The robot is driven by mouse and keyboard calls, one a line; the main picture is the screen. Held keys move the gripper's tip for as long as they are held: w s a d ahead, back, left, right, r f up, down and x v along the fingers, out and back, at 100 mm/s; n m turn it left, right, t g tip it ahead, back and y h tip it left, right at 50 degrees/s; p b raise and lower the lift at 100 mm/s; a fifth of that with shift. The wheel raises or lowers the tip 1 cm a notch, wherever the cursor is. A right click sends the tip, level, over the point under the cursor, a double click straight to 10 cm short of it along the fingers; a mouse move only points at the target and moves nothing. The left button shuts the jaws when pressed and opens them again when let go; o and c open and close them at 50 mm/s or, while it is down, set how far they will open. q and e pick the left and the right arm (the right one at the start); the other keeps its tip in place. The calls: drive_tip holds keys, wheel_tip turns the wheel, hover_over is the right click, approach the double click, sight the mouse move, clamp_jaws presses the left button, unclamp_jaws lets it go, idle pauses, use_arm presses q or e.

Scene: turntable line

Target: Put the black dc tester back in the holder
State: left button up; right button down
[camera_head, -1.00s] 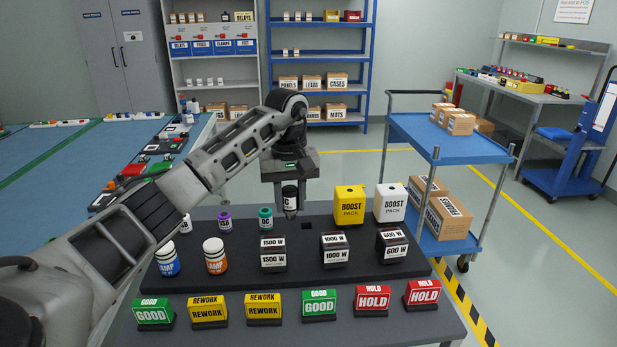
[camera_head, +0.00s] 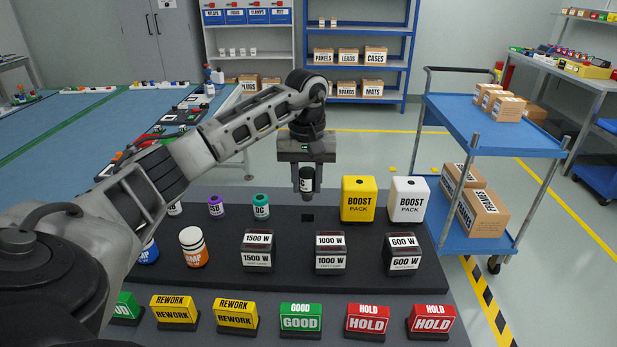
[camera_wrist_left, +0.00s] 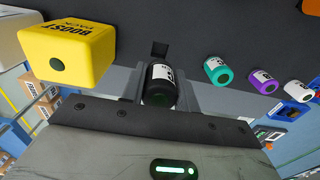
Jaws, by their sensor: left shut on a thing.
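The black DC tester (camera_head: 306,181), with a white label band, hangs upright in my left gripper (camera_head: 306,186), which is shut on it. In the head view it is just above and behind a small square empty socket (camera_head: 307,217) in the dark holder (camera_head: 370,276). A gap shows between the tester's lower end and the socket. In the left wrist view the tester (camera_wrist_left: 160,84) sits between the fingers, with the socket (camera_wrist_left: 159,49) just beyond it. My right gripper is not in view.
In the holder's back row, a teal DC tester (camera_head: 261,207) and a purple USB tester (camera_head: 216,207) stand left of the socket. A yellow boost pack (camera_head: 358,199) and a white one (camera_head: 408,200) stand right. Labelled wattage blocks (camera_head: 331,252) stand in front.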

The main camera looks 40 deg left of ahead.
sight(307, 197)
use_arm(q)
wheel_tip(307, 197, down, 2)
drive_tip(key=shift+f+b, duration=0.1)
drive_tip(key=shift+b, duration=0.6)
drive_tip(key=shift+f+b, duration=0.5)
drive_tip(key=shift+f, duration=0.6)
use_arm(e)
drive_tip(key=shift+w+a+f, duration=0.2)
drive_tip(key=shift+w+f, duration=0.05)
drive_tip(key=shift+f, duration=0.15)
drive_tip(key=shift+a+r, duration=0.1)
use_arm(q)
drive_tip(key=shift+f+b, duration=0.6)
drive_tip(key=shift+f, duration=0.75)
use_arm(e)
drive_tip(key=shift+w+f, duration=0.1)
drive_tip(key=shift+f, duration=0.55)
use_arm(q)
drive_tip(key=o, duration=1.1)
